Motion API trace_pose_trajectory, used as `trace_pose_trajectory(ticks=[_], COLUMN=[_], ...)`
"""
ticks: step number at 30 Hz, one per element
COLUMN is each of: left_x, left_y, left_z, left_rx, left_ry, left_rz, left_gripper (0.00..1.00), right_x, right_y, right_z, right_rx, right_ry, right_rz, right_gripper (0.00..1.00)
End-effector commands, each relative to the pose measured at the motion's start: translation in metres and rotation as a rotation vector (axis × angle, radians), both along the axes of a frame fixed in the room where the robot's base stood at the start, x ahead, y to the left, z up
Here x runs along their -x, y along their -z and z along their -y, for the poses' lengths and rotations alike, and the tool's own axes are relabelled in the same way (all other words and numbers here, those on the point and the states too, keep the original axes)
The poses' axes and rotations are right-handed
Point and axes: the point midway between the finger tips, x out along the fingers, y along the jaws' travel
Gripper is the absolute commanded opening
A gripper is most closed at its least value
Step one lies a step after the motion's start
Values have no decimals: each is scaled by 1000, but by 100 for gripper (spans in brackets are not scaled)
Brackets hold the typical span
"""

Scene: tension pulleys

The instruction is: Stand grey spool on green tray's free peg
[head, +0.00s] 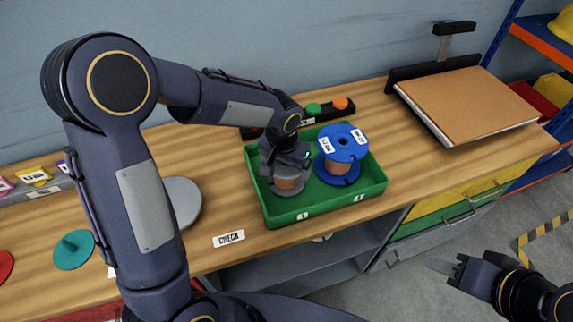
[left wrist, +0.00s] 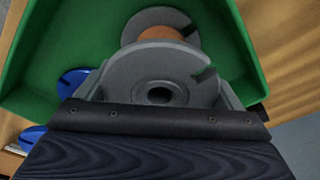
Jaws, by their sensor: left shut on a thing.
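The green tray (head: 330,207) stands on the wooden bench. The grey spool (head: 289,186), with copper-coloured winding, is in the left part of the tray, upright or nearly so. My left gripper (head: 287,160) is above it and shut on it. In the left wrist view the grey spool (left wrist: 160,72) shows its top flange with a centre hole between the fingers. A blue spool (head: 342,145) stands in the right part of the tray. The peg under the grey spool is hidden, so I cannot tell whether it is seated. My right gripper (head: 447,266) is off the bench at the lower right.
A brown board (head: 466,102) lies at the back right. A CHECK label (head: 229,238) and a grey disc (head: 184,201) are left of the tray. A teal disc (head: 74,249) lies further left.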

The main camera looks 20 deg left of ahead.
Motion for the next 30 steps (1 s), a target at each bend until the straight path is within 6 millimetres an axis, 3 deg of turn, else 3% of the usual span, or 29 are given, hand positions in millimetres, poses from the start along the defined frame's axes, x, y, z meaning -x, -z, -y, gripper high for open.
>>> trace_pose_trajectory(ticks=[5,6,9,17,30], left_x=[0,0,0,1,9], left_y=[0,0,0,-2,-67], left_z=[0,0,0,0,-2], left_rx=[1,1,1,0,2], left_ry=[0,0,0,0,-1], left_rz=[1,1,1,-2,4], left_gripper=[42,89,100,100,100], right_x=[0,0,0,0,0], right_y=[0,0,0,0,-3], right_z=[0,0,0,0,0], right_rx=[0,0,0,0,0], right_ry=[0,0,0,0,0], right_rz=[0,0,0,0,0], right_gripper=[36,36,36,36,36])
